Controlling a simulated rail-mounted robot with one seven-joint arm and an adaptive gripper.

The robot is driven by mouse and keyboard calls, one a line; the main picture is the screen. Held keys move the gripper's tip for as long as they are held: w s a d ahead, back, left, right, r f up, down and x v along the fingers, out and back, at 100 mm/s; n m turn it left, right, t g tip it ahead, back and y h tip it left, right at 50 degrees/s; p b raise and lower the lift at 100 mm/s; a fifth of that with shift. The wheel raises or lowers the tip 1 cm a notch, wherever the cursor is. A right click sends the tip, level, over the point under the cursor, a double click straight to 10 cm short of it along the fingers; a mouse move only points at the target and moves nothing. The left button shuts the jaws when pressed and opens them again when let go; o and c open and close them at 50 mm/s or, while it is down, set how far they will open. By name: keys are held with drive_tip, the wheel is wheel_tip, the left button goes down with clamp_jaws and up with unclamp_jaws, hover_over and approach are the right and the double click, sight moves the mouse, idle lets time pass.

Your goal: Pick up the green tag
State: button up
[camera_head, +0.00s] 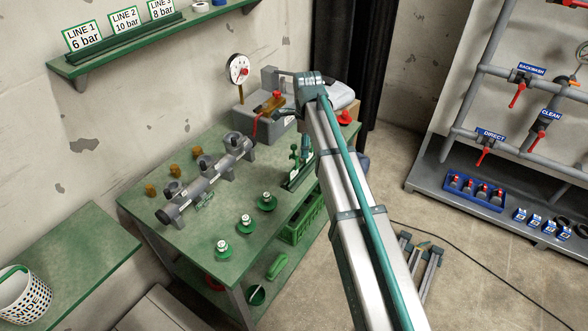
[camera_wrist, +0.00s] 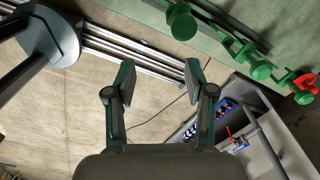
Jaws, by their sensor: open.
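My gripper (camera_wrist: 160,82) is open, and its two fingers have nothing between them in the wrist view. In the head view my arm reaches up over the right part of the green workbench (camera_head: 190,263), and the gripper is mostly hidden behind the arm's end. I cannot make out a green tag for certain. A small pale green piece (camera_head: 204,200) lies beside the grey pipe assembly (camera_head: 205,177) on the bench and is too small to identify. A green handle-like piece (camera_head: 277,265) is on the lower shelf.
Several green-based fittings (camera_head: 245,223) stand along the bench front. A gauge (camera_head: 238,68) and a brass valve with a red part (camera_head: 270,103) are at the back. A blue tray (camera_head: 450,184) of red-topped parts sits on the pipe rack at right.

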sight(294, 145)
drive_tip(key=a+r+m, duration=0.1)
drive_tip(key=r, duration=0.1)
drive_tip(key=w+a+r+m, duration=0.1)
drive_tip(key=a+r, duration=0.1)
drive_tip(key=r, duration=0.1)
drive_tip(key=w+a+r+m, duration=0.1)
drive_tip(key=r, duration=0.1)
drive_tip(key=shift+a+r+m, duration=0.15)
drive_tip(key=shift+r+m, duration=0.05)
drive_tip(key=shift+m, duration=0.1)
wheel_tip(294, 145, down, 5)
drive_tip(key=shift+r+p, duration=0.1)
drive_tip(key=shift+p, duration=0.5)
drive_tip(key=shift+w+d+f+p, duration=0.15)
drive_tip(key=shift+f+p, duration=0.4)
drive_tip(key=shift+f, duration=0.9)
drive_tip(key=shift+w+d+f+p, duration=0.1)
drive_tip(key=shift+f+p, duration=0.4)
drive_tip(key=shift+f, duration=0.95)
clamp_jaws()
